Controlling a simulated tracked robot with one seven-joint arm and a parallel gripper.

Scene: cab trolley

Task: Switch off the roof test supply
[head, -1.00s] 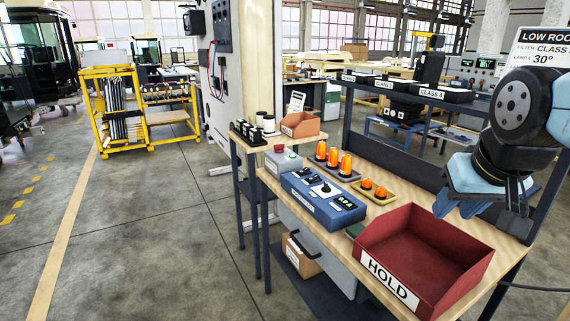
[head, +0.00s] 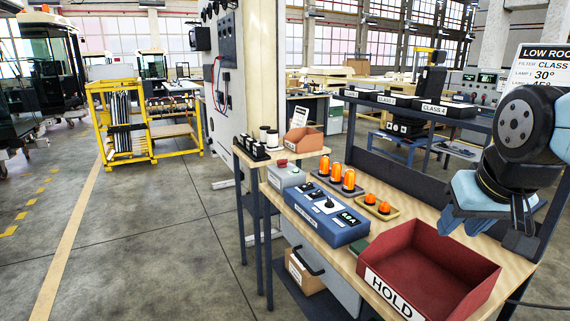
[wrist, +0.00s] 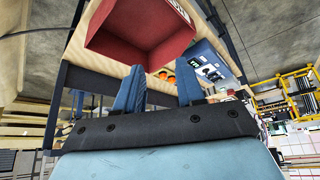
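A blue box (head: 312,229) with a black knob (head: 330,205) and a lit display (head: 348,217) stands on the wooden bench; its front label is too small to read. It also shows in the wrist view (wrist: 207,67). Beside it at the back left is a grey box (head: 286,178) with a red button (head: 282,163). My gripper (head: 463,224) hangs above the right end of the bench, over the far side of the red bin, well away from the blue box. In the wrist view my gripper (wrist: 159,80) has its fingers apart with nothing between them.
The red HOLD bin (head: 390,298) fills the near right of the bench. Orange lamps (head: 336,173) stand on a tray behind the blue box, and a small tray (head: 368,212) holds orange domes. A dark shelf (head: 385,104) rises behind.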

